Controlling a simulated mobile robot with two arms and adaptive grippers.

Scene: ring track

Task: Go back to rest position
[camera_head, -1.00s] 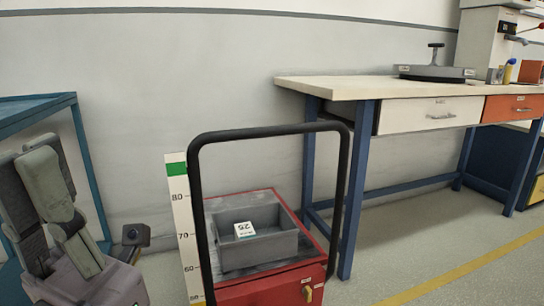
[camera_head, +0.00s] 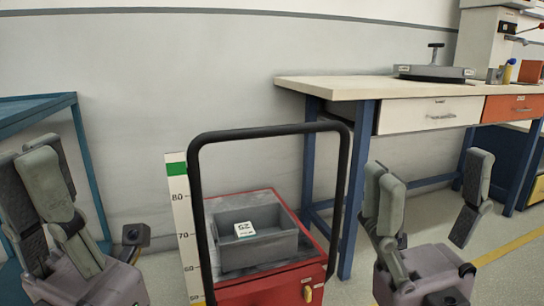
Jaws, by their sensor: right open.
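My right gripper (camera_head: 428,200) stands at the lower right, in front of the workbench legs. Its two grey fingers point up and are spread wide with nothing between them. My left gripper (camera_head: 42,195) stands at the lower left edge, its grey fingers also pointing up. Its fingers overlap from this angle, so their gap cannot be judged. No object shows in it. Both grippers are apart from the red cart (camera_head: 268,292) between them.
The cart has a black handle (camera_head: 268,130) and carries a grey bin (camera_head: 258,256) with a white labelled box (camera_head: 244,230) inside. A measuring post (camera_head: 182,225) stands beside it. A workbench (camera_head: 350,88) is at right, a blue-framed table (camera_head: 40,108) at left.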

